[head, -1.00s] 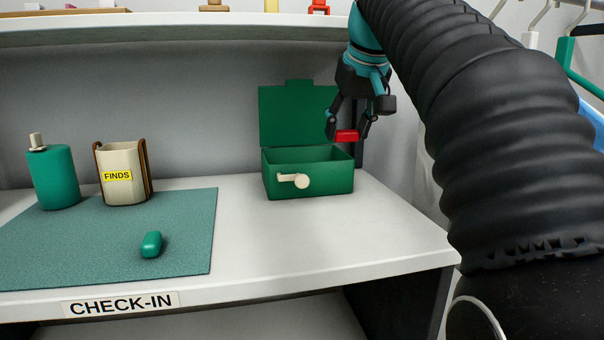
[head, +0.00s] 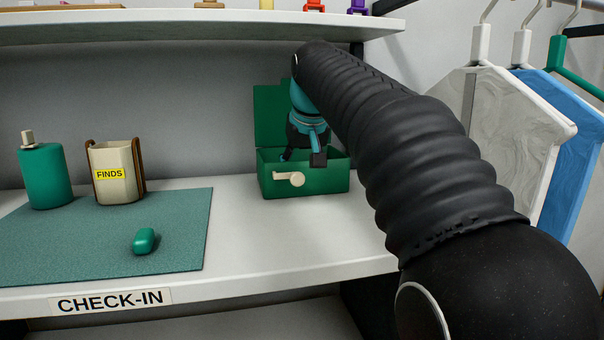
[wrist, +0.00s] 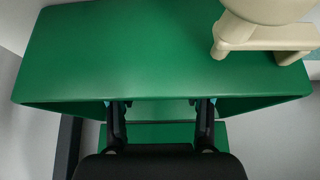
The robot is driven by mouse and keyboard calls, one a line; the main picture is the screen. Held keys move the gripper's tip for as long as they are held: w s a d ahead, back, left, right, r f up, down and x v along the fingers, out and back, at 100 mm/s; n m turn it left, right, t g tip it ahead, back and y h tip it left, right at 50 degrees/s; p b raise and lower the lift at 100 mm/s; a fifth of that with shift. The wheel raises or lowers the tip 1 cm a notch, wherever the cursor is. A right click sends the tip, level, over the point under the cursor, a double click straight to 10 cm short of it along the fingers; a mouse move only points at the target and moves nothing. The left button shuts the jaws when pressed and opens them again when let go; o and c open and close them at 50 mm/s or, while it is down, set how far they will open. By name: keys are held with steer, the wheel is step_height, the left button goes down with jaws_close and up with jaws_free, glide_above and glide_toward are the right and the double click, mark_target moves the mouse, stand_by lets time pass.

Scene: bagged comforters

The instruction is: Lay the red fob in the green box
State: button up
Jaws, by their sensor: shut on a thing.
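The green box (head: 328,184) stands on the counter with its lid (head: 268,112) raised at the back. A cream knob and latch (head: 290,179) show on its front. My gripper (head: 301,158) points down into the box, its fingertips below the front rim. In the wrist view the two fingers (wrist: 160,112) reach past the rim of the box. The red fob is hidden in both current views, behind the box's front wall. My gripper is shut on it. I cannot tell whether the fob touches the box floor.
A green bottle (head: 46,176) and a cream holder marked FINDS (head: 117,174) stand at the left. A small green fob (head: 144,241) lies on the teal mat (head: 60,247). A shelf (head: 190,27) hangs above. Hangers with garments (head: 515,130) are at the right.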

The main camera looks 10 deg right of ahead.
steer(key=shift+f, duration=0.3)
steer(key=o, duration=1)
steer(key=shift+r, duration=0.1)
steer(key=shift+r, duration=0.2)
steer(key=p+v, duration=0.2)
steer(key=v, duration=0.9)
steer(key=shift+s+r+p, duration=0.25)
steer(key=shift+r+p, duration=0.05)
steer(key=shift+r, duration=0.05)
